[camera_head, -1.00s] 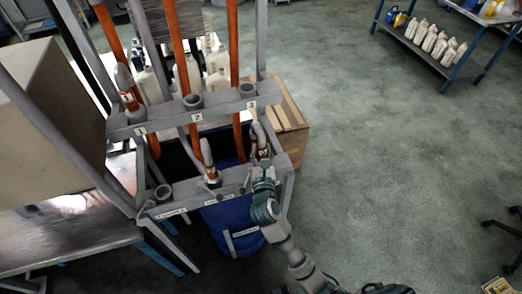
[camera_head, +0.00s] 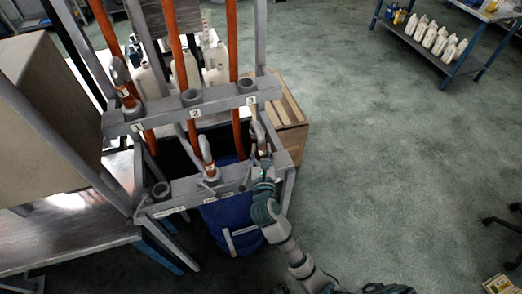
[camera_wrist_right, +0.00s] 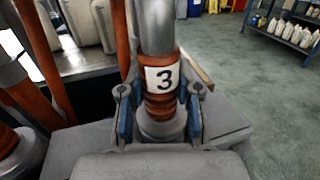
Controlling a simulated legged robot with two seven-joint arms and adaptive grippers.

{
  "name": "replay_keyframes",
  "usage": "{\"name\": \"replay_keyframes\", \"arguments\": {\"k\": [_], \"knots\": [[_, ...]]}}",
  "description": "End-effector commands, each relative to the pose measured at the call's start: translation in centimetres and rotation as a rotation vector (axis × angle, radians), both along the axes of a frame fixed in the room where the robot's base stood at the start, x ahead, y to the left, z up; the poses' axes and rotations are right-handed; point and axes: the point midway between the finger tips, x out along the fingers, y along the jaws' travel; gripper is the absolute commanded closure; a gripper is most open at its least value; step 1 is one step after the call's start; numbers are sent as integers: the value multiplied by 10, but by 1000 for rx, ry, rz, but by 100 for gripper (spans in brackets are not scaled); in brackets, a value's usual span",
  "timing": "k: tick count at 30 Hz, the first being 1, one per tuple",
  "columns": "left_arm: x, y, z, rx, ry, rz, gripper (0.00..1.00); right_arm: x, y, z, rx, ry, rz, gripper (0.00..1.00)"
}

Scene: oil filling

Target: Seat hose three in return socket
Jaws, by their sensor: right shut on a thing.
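Hose three's nozzle (camera_head: 258,139) has a grey spout and orange collar. It stands nearly upright at the right end of the lower rail (camera_head: 232,177). My right gripper (camera_head: 261,162) is shut on it; in the right wrist view, the gripper's fingers (camera_wrist_right: 160,104) sit on both sides of the collar, below its "3" label (camera_wrist_right: 163,79). The collar's lower end meets a grey socket ring (camera_wrist_right: 163,128); how deep it sits is hidden. The lower rail's labels are too small to read. The upper rail's socket marked 3 (camera_head: 247,87) looks empty. My left gripper is not in view.
Another nozzle (camera_head: 207,160) stands in the lower rail's middle, and hose one's nozzle (camera_head: 124,84) in the upper rail. Sockets at the lower left (camera_head: 161,191) and upper middle (camera_head: 190,97) are empty. A blue barrel (camera_head: 229,218) stands below.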

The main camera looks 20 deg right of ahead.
Motion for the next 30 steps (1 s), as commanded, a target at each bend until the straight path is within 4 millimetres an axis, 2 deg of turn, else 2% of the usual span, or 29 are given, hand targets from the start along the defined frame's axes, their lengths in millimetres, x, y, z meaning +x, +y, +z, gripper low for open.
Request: {"name": "replay_keyframes", "arguments": {"k": [9, 10, 13, 20, 21, 22, 30], "knots": [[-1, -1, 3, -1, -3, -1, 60, 0, 0, 1, 0, -3, 0, 100], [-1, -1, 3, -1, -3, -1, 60, 0, 0, 1, 0, -3, 0, 65], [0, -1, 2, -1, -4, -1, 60, 0, 0, 1, -1, -3, 0, 40], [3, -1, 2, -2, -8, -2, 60, 0, 0, 0, 0, -1, 0, 38], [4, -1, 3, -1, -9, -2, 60, 0, 0, -1, 0, 2, 0, 30], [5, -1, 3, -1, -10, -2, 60, 0, 0, -1, 0, 2, 0, 30], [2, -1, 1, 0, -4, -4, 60, 0, 0, -1, 0, 1, 0, 30]]}}
